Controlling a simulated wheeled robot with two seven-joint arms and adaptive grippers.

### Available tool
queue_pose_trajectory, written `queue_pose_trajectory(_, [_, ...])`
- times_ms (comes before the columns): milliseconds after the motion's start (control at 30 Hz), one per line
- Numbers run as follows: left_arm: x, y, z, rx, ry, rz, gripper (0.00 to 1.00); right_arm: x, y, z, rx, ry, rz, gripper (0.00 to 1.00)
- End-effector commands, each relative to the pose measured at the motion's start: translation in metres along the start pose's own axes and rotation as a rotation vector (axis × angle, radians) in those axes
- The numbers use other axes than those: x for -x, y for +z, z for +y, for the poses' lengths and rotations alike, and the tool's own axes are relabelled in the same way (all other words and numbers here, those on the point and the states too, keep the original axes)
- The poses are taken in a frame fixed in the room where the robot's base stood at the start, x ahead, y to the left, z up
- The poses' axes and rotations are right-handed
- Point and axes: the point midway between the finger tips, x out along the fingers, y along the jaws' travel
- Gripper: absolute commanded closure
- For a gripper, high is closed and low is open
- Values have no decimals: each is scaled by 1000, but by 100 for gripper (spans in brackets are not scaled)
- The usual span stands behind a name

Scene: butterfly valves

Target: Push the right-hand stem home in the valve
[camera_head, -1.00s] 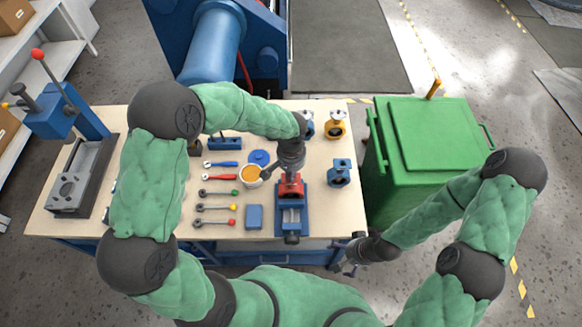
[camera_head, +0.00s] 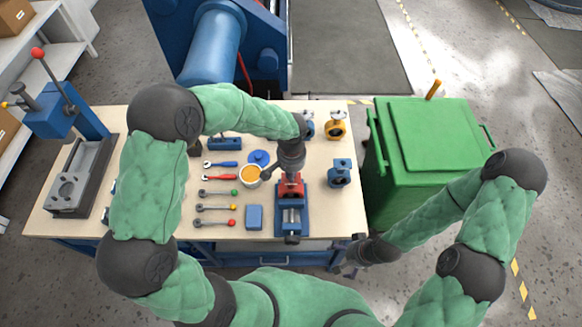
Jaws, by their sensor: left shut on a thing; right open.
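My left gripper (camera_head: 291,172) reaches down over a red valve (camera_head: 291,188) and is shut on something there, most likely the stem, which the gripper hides. The red valve sits at the back of a blue vise (camera_head: 292,216) near the bench's front edge. A blue valve (camera_head: 339,174) stands to the right of the vise and a yellow valve (camera_head: 335,125) stands behind it. Another blue valve (camera_head: 308,126) is partly hidden by my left arm. My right gripper (camera_head: 349,268) is open and empty, low in front of the bench's right corner.
The bench (camera_head: 325,222) has free room right of the vise. An orange-filled cup (camera_head: 250,175), a blue box (camera_head: 254,216) and several coloured-handled tools (camera_head: 215,208) lie left of it. A press (camera_head: 85,165) stands at the far left. A green bin (camera_head: 430,150) stands right of the bench.

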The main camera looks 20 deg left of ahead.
Motion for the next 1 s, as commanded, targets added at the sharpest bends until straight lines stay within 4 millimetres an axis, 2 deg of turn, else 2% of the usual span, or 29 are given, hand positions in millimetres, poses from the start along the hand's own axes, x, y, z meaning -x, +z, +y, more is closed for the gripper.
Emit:
queue_pose_trajectory(33, [-12,8,2,-4,2,-20,100,-2,0,1,0,0,0,0])
queue_pose_trajectory(1000, [-26,9,1,-1,2,-21,100,-12,0,4,0,0,0,0])
